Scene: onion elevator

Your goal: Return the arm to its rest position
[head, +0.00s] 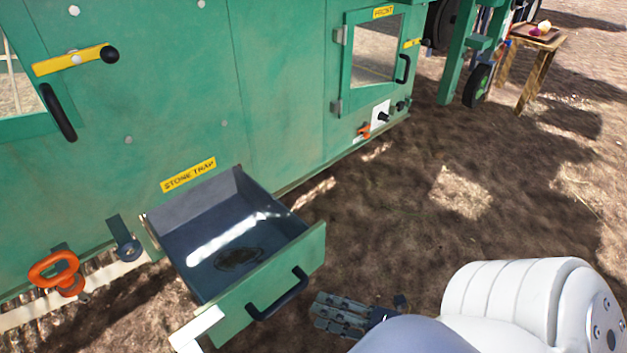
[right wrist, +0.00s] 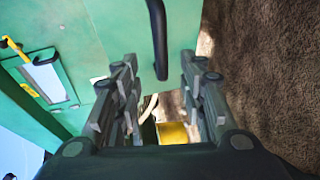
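My right gripper (head: 342,314) is low in the head view, just right of the open stone trap drawer (head: 262,302). In the right wrist view its two fingers (right wrist: 160,105) stand apart with nothing between them. The drawer's black handle (head: 278,294) is close by on the left and also shows in the right wrist view (right wrist: 157,40), beyond the fingers and apart from them. My white right arm comes in from the lower right. My left gripper is in neither view.
The green machine wall (head: 283,90) fills the left and back. A small window door (head: 374,55) is higher up. A wooden table (head: 537,62) stands far right. Bare soil (head: 440,190) right of the drawer is clear.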

